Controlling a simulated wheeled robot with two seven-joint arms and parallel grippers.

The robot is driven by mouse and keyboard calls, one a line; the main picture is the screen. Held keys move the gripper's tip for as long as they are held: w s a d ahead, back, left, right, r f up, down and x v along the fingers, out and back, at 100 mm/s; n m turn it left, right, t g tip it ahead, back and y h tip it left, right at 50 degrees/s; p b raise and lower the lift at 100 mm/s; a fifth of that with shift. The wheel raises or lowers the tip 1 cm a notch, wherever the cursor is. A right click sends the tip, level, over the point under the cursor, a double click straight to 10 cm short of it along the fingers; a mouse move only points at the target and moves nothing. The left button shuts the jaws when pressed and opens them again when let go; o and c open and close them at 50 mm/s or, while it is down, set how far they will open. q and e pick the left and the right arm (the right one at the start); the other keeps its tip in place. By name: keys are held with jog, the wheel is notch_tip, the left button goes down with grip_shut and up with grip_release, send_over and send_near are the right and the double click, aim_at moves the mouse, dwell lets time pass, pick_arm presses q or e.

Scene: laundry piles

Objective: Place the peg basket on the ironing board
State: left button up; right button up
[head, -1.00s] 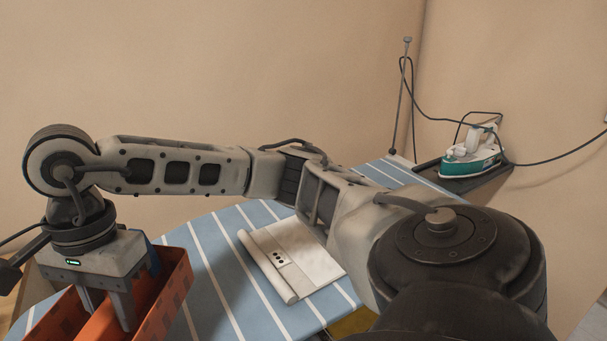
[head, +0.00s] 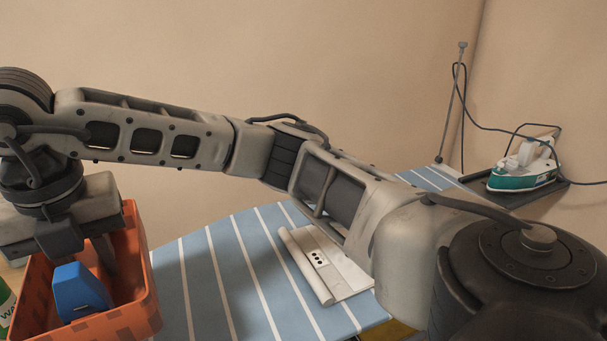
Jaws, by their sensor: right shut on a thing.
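The orange peg basket (head: 143,285) is at the lower left of the head view, with a blue object (head: 80,292) inside. My right arm reaches across the picture, and its gripper (head: 88,250) points down into the basket, shut on it. The grip point is partly hidden by the gripper body and the basket wall. The blue ironing board (head: 215,285) with white stripes lies to the right of the basket. I cannot tell whether the basket's bottom touches the board. My left gripper is not in view.
A teal and white iron (head: 523,174) stands on a dark rest at the far right, with a cord. A green labelled container (head: 6,305) shows at the left edge.

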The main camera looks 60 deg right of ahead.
jog(key=shift+w+a+r+m, duration=0.1)
jog(key=shift+r+m, duration=0.1)
jog(key=shift+m, duration=0.5)
jog(key=shift+d+f, duration=0.2)
jog(key=shift+d, duration=0.2)
jog(key=d+f, duration=0.2)
jog(key=d, duration=0.2)
jog(key=s+d+f, duration=0.1)
jog(key=d+f, duration=0.2)
jog(key=d, duration=0.1)
jog(key=d+f+p, duration=0.1)
jog(key=d+f, duration=0.2)
jog(key=d, duration=0.1)
jog(key=shift+s, duration=0.2)
jog(key=shift+d+f, duration=0.35)
jog(key=shift+f, duration=0.2)
jog(key=f, duration=0.2)
jog(key=f+p, duration=0.1)
jog(key=shift+s+d, duration=0.1)
jog(key=shift+d, duration=0.15)
jog(key=shift+f, duration=0.3)
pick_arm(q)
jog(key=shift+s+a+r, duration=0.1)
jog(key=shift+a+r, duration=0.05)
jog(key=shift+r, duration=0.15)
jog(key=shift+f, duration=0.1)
